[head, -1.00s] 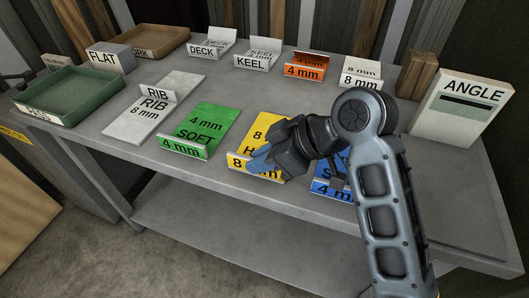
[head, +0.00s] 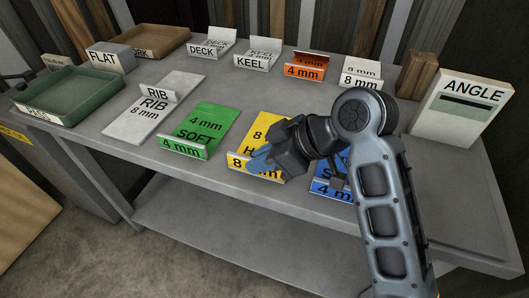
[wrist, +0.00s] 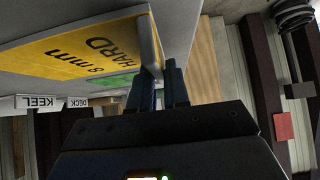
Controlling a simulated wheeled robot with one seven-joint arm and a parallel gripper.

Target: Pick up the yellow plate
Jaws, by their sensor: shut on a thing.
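The yellow plate (head: 268,120) lies near the front edge of the grey table, between the green and blue plates. It reads "8 mm HARD" in the wrist view (wrist: 75,52) and has an upturned front lip. My gripper (head: 259,160) is at this lip, with its blue fingers shut on it. In the wrist view the two fingers (wrist: 160,78) sit close on either side of the lip. My gripper hides the right part of the plate in the head view. I cannot tell any gap between plate and table.
The green plate (head: 209,125) lies close on the left, and the blue plate (head: 333,188) is partly hidden behind my arm on the right. A grey RIB plate (head: 160,110) and green tray (head: 68,95) are further left. Clear tabletop lies behind the yellow plate.

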